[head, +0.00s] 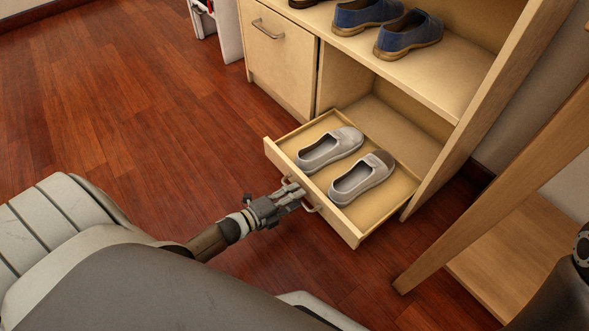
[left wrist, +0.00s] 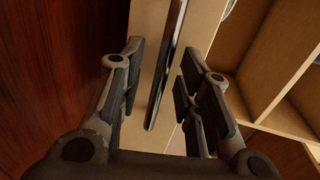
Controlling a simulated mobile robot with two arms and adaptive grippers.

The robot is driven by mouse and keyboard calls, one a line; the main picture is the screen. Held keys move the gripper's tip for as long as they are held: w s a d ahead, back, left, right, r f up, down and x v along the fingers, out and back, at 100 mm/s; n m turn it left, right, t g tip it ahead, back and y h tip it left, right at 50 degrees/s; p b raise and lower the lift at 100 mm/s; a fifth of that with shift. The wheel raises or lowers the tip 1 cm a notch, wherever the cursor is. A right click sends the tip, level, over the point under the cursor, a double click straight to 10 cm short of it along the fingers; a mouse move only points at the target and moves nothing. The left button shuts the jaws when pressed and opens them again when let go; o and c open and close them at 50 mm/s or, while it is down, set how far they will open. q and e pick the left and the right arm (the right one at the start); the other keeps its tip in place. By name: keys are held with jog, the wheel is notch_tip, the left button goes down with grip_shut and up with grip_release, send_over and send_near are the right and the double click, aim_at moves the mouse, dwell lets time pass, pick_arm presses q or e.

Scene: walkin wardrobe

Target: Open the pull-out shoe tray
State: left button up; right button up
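The shoe tray (head: 342,229) is pulled out of the lower bay of the wooden cabinet. It carries a pair of light grey shoes (head: 362,179). Its metal handle (head: 314,209) is on the front panel and also shows as a long bar in the left wrist view (left wrist: 166,75). My left gripper (head: 296,190) is at the front panel. In the left wrist view its fingers (left wrist: 160,85) are apart on either side of the handle, with visible gaps. The gripper hides the handle's middle in the head view. My right gripper is not in view.
A closed cabinet door (head: 278,65) is left of the tray bay. Blue shoes (head: 408,35) stand on the shelf above. A wooden frame with a low shelf (head: 510,235) stands at the right. The wooden floor (head: 130,95) at the left is clear.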

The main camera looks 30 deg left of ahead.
pick_arm(q)
jog(key=v, duration=1.1)
jog(key=shift+s, duration=0.15)
